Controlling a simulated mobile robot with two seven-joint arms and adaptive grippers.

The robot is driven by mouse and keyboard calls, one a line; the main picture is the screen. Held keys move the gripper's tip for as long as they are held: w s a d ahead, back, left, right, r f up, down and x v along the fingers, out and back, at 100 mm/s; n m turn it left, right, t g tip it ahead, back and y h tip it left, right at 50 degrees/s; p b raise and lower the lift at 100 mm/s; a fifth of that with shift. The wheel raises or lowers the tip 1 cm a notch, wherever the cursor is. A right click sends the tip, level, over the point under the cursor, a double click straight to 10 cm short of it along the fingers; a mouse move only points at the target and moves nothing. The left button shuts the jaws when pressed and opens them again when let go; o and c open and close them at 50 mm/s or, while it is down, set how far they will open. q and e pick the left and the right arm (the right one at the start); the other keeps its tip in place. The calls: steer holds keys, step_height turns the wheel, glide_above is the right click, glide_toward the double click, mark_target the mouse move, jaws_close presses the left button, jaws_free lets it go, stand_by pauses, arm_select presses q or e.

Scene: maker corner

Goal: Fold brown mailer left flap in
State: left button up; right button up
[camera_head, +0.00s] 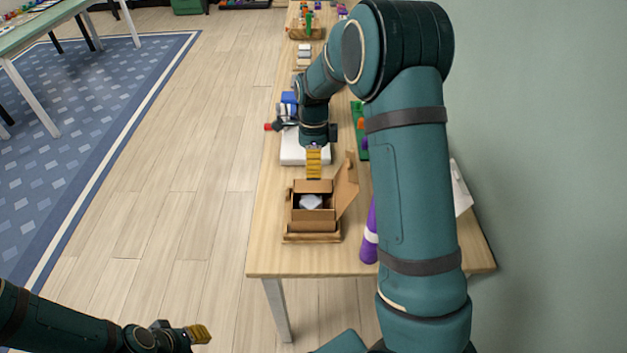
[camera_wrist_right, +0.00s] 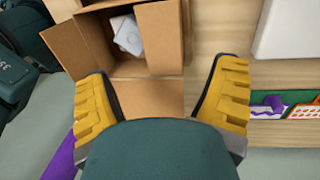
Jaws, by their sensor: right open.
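The brown mailer (camera_head: 313,223) is an open cardboard box near the table's front end; it also shows in the right wrist view (camera_wrist_right: 85,45). A small pale item (camera_head: 311,202) lies inside it. One flap (camera_head: 347,183) stands up and leans outward on its right side. A narrow strip along its left side (camera_head: 288,207) looks like the left flap, but its angle is unclear. My right gripper (camera_head: 314,163) is open and empty, above the box's far side. In the right wrist view a flap (camera_wrist_right: 150,98) shows between its fingers. My left gripper (camera_head: 199,333) is low, off the table; its opening is unclear.
A white device (camera_head: 304,150) stands behind the box. A purple cylinder (camera_head: 369,240) is to its right, partly behind my right arm. A green tray (camera_wrist_right: 270,104) is near it. The floor (camera_head: 190,180) left of the table is clear.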

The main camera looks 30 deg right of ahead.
mark_target(314, 180)
step_height(314, 180, up, 6)
steer(key=shift+w+d, duration=0.25)
steer(key=shift+w, duration=0.15)
steer(key=shift+r, duration=0.1)
